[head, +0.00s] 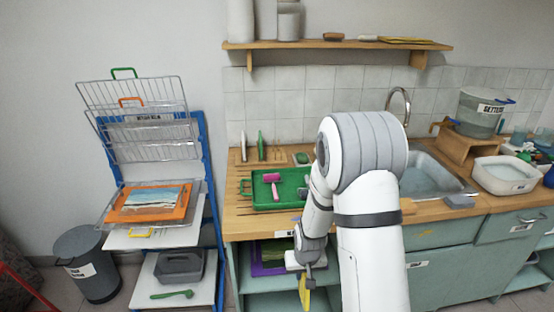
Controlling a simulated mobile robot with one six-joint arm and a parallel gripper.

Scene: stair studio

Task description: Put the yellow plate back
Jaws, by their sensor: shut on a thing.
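My gripper (307,270) hangs low in front of the counter's open shelves, fingers down. It is shut on the yellow plate (304,294), which shows as a narrow upright yellow piece below the fingers. The plate's lower end is close to the bottom edge of the picture, so its full shape cannot be told. Left of the gripper, an open shelf under the counter holds a purple plate (257,270) and a green one (272,255). My arm hides the shelves to the right of the gripper.
A green tray (262,205) with a pink roller lies on the wooden counter (236,227). A wire drying rack (137,108) with a painting on an orange board (128,213) stands at left. A sink (425,180) is behind my arm. A grey bin (88,265) stands far left.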

